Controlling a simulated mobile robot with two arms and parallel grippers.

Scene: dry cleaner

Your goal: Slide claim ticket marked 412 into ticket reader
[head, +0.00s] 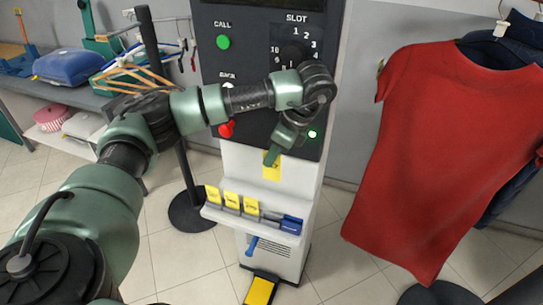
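My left gripper (273,155) reaches down in front of the kiosk and appears shut on a yellow ticket (271,173), whose lower part hangs below the fingers. Any number on this ticket is hidden or too small to read. The kiosk's dark panel (250,60) has a slot dial, a green call button, a red button and a lit green light (312,134) right of my gripper. A reader opening cannot be made out; my arm covers part of the panel. Three yellow tickets (231,200) stand in the white ledge below. My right gripper is not in view.
The white ledge (210,213) juts out under my gripper, with a blue item (290,224) at its right. A yellow pedal (260,291) sits at the kiosk's foot. A red shirt (455,140) hangs close on the right. A shelf with folded blue cloth (67,66) is at left.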

